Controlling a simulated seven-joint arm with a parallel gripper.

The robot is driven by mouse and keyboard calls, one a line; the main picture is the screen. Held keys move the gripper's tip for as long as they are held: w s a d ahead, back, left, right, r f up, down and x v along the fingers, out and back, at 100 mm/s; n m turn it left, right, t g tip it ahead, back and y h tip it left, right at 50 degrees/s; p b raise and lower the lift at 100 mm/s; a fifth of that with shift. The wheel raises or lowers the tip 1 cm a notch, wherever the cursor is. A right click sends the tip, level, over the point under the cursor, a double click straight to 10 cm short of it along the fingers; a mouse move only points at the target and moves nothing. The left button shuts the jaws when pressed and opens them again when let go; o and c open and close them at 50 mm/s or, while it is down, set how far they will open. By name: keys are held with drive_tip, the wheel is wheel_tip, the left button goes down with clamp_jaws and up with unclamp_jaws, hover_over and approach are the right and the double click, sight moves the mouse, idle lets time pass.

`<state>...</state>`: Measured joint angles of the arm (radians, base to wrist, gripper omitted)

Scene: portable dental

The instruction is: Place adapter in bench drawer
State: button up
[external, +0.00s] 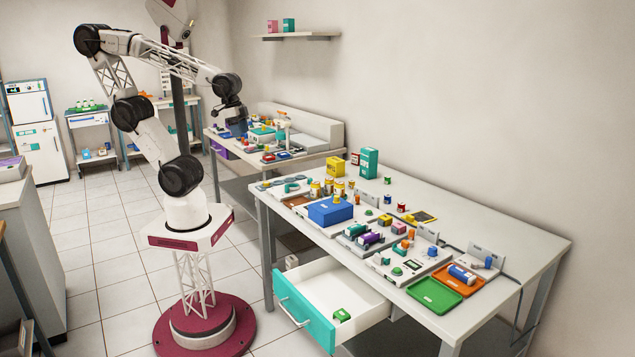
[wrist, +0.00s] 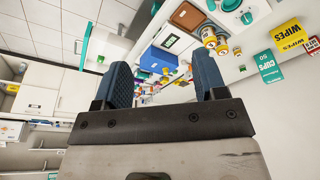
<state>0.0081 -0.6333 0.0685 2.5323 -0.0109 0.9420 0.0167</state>
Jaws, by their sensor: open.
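The bench drawer (external: 352,278) with a teal front is pulled open under the near bench. A small green block-like piece (external: 341,315) lies inside it near the front; I cannot tell for sure whether this is the adapter. No other piece can be told as the adapter among the small parts on the bench. My gripper (external: 238,127) is raised well away from the drawer, up and to its left. In the wrist view my gripper (wrist: 164,80) has its two blue fingers wide apart with nothing between them.
The near bench (external: 500,225) holds a blue box (external: 329,211), bottles, a green tray (external: 433,295) and an orange tray (external: 468,278). A teal carton (external: 369,163) and a yellow carton (external: 336,167) stand behind. A second cluttered bench is farther back.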

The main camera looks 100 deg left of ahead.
drive_tip(key=shift+w, duration=0.1)
drive_tip(key=n+g+h, duration=0.1)
drive_tip(key=n+h, duration=0.3)
drive_tip(key=n, duration=1.8)
hover_over(401, 203)
drive_tip(key=s+a, duration=0.1)
drive_tip(key=a, duration=0.1)
wheel_tip(401, 203, down, 23)
drive_tip(key=shift+w+a+f, duration=0.1)
drive_tip(key=shift+a+f, duration=0.05)
drive_tip(key=shift+x, duration=1.25)
drive_tip(key=shift+f, duration=0.1)
